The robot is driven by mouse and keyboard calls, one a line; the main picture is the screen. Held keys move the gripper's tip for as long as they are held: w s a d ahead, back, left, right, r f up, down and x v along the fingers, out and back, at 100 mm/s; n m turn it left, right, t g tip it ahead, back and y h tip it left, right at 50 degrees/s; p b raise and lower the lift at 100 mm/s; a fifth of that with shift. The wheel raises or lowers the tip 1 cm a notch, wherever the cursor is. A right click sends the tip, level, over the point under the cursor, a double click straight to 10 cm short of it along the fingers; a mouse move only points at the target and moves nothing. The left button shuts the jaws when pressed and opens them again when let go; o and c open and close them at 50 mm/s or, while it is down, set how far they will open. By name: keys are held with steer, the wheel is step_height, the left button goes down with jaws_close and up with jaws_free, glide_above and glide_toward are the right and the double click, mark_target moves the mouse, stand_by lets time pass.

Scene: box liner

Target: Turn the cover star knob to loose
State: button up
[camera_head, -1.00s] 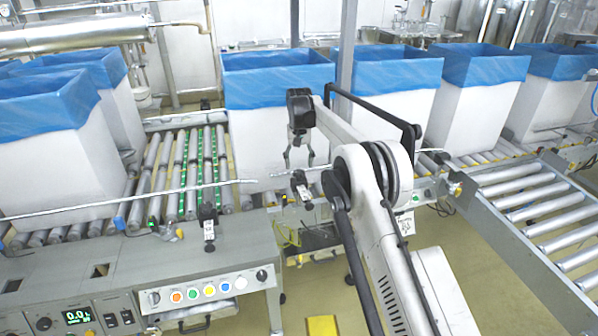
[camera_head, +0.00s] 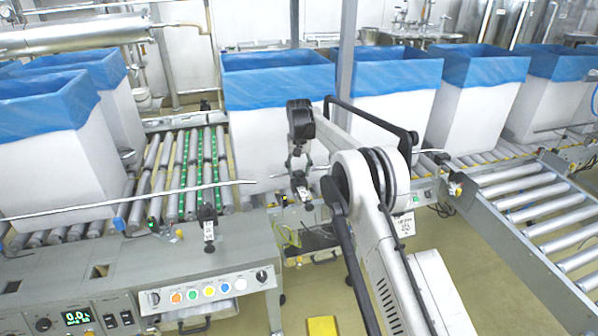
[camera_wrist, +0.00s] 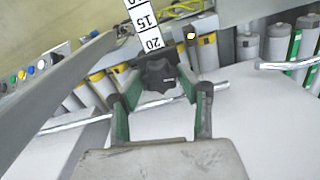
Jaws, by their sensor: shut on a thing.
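The black star knob (camera_wrist: 160,74) sits at the end of a white scale strip (camera_wrist: 145,30) with printed numbers, in the wrist view. My gripper (camera_wrist: 160,90) has its two green-padded fingers on either side of the knob, shut on it. In the head view my gripper (camera_head: 299,172) points down at the knob's bracket, beside the white box with the blue liner. The knob itself is too small and partly hidden there. A second dark clamp (camera_head: 208,228) with a white scale stands to the left on the grey machine frame.
White boxes with blue liners (camera_head: 278,75) stand on roller conveyors behind my gripper. A metal guide rail (camera_head: 130,200) runs along the front of the left boxes. A control panel (camera_head: 210,290) with coloured buttons is at the lower left.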

steer(key=shift+n, duration=0.3)
steer(key=n+b, duration=0.1)
steer(key=n, duration=0.1)
steer(key=shift+n, duration=0.4)
steer(key=n, duration=0.4)
steer(key=shift+n+b, duration=0.3)
steer(key=shift+b, duration=0.05)
steer(key=n, duration=0.4)
steer(key=shift+n, duration=0.3)
steer(key=shift+n+b, duration=0.3)
steer(key=shift+n, duration=1.3)
steer(key=o, duration=1.1)
steer(key=shift+o, duration=0.2)
steer(key=shift+r, duration=0.15)
